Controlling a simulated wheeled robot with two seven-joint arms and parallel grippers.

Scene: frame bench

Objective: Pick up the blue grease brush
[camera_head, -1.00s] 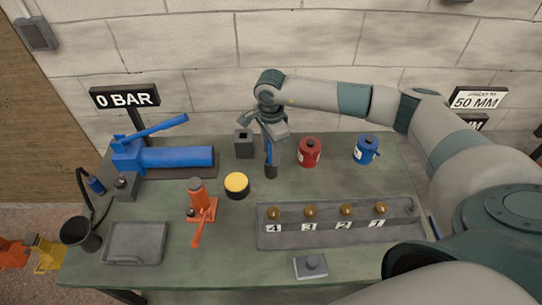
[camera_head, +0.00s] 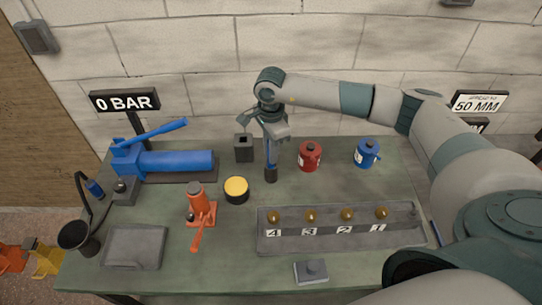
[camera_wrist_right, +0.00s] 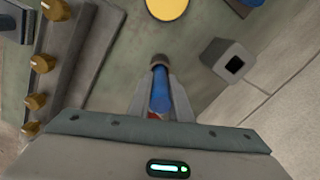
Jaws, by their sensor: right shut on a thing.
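The blue grease brush (camera_wrist_right: 160,92) has a blue handle and a dark tip. In the head view the brush (camera_head: 270,174) is upright over the bench, behind the yellow-topped tin, its handle mostly hidden by the fingers. My right gripper (camera_head: 270,157) comes down on it from above. In the right wrist view my right gripper (camera_wrist_right: 160,108) has a finger on each side of the handle, shut on it. I cannot tell whether the tip touches the bench. My left gripper is not in view.
Close by stand a grey square holder (camera_head: 244,154), a red can (camera_head: 310,157), the yellow-topped tin (camera_head: 236,190) and an orange jack (camera_head: 199,207). A blue can (camera_head: 367,153) is to the right. A numbered rack (camera_head: 340,238) lies in front.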

